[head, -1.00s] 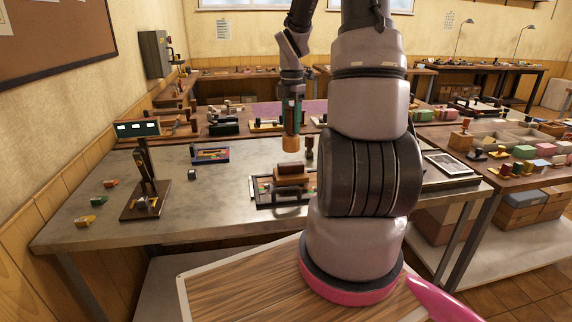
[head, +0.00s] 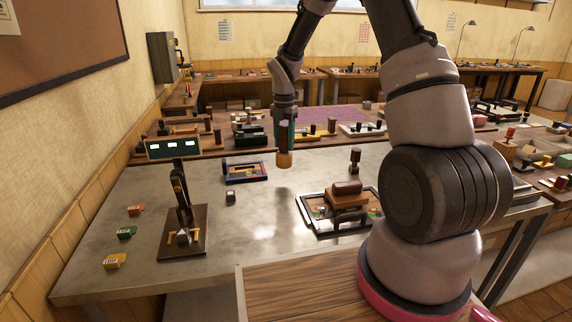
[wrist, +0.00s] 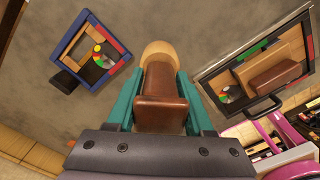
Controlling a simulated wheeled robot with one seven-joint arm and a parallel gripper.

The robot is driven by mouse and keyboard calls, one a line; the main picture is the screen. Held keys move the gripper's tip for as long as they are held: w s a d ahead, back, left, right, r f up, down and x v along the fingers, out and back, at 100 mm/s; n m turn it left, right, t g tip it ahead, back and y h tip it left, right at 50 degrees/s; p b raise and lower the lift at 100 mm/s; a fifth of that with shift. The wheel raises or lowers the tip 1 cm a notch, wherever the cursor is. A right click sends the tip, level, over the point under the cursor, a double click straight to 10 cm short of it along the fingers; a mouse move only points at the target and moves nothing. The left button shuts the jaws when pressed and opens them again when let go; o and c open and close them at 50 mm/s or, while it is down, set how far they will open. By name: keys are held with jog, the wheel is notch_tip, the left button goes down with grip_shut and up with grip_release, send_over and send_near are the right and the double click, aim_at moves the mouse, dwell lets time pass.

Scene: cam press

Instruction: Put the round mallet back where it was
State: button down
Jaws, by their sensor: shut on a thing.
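The round mallet has a pale tan round head (head: 284,159) and a brown handle. It hangs head-down above the grey metal table, apart from its surface. My gripper (head: 284,130), with teal fingers, is shut on the handle. In the wrist view the handle (wrist: 160,88) sits between the fingers and the tan head (wrist: 160,53) shows beyond them. The fingers hide part of the mallet in the head view. No marked place for the mallet can be made out.
A black tray (head: 318,231) with a wooden block stands to the right. A press (head: 181,200) stands farther left, beside small coloured blocks (head: 126,233). A dark stamp (head: 355,160) stands behind the black tray.

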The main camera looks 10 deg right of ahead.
aim_at(284, 157)
jog(key=shift+f, duration=3)
jog(key=shift+f, duration=0.1)
jog(key=shift+c, duration=1.4)
grip_release()
